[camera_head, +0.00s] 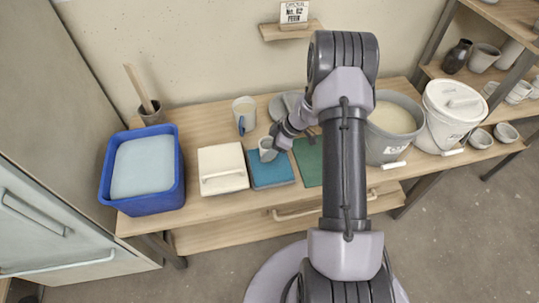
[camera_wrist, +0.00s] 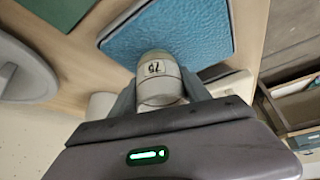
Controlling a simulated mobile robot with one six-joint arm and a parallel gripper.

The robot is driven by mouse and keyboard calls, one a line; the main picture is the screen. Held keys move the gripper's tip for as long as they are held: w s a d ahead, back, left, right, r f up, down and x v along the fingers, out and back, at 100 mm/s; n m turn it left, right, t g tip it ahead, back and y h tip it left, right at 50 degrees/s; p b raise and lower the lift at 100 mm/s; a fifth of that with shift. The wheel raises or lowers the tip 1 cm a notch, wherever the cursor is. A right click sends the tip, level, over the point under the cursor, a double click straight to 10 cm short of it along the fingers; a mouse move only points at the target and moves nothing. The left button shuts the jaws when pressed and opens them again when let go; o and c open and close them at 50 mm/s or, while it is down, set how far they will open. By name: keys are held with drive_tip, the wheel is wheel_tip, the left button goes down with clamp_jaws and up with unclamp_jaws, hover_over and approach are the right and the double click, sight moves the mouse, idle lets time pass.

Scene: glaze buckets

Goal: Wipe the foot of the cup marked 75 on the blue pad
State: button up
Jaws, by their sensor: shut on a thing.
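The cup marked 75 (camera_wrist: 156,75) is small and pale, and its number faces the wrist camera. My gripper (camera_head: 274,146) is shut on it; in the wrist view the fingers (camera_wrist: 160,90) flank the cup on both sides. The cup also shows in the head view (camera_head: 267,154), over the back edge of the blue pad. The blue pad (camera_head: 271,174) lies flat on the bench, with a textured top in the wrist view (camera_wrist: 180,30). I cannot tell whether the cup's foot touches the pad.
A white lidded box (camera_head: 222,168) sits just left of the pad, and a green mat (camera_head: 308,163) just right. A blue bin (camera_head: 144,171) stands at the left end. A cup with a blue handle (camera_head: 244,112) stands behind. Grey (camera_head: 393,128) and white buckets (camera_head: 452,112) stand right.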

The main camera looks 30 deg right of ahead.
drive_tip(key=shift+w, duration=0.2)
drive_tip(key=s+b, duration=0.1)
drive_tip(key=s+a+b, duration=0.1)
drive_tip(key=s, duration=0.1)
drive_tip(key=s+b, duration=0.2)
drive_tip(key=shift+s+a+r, duration=0.1)
drive_tip(key=shift+s+a, duration=0.3)
drive_tip(key=shift+s, duration=0.4)
drive_tip(key=shift+w+d, duration=0.3)
drive_tip(key=shift+w, duration=0.8)
drive_tip(key=shift+w+d, duration=0.35)
drive_tip(key=shift+w, duration=0.8)
drive_tip(key=shift+w+d, duration=0.3)
drive_tip(key=shift+w, duration=0.8)
drive_tip(key=shift+s+a, duration=0.3)
drive_tip(key=shift+s, duration=0.85)
drive_tip(key=shift+s+a, duration=0.35)
drive_tip(key=shift+s, duration=0.75)
drive_tip(key=shift+s+a, duration=0.3)
drive_tip(key=shift+s, duration=0.85)
drive_tip(key=shift+w+d, duration=0.3)
drive_tip(key=shift+w, duration=0.85)
drive_tip(key=shift+w+d, duration=0.35)
drive_tip(key=shift+w, duration=0.75)
drive_tip(key=shift+w+d, duration=0.3)
drive_tip(key=shift+w, duration=0.85)
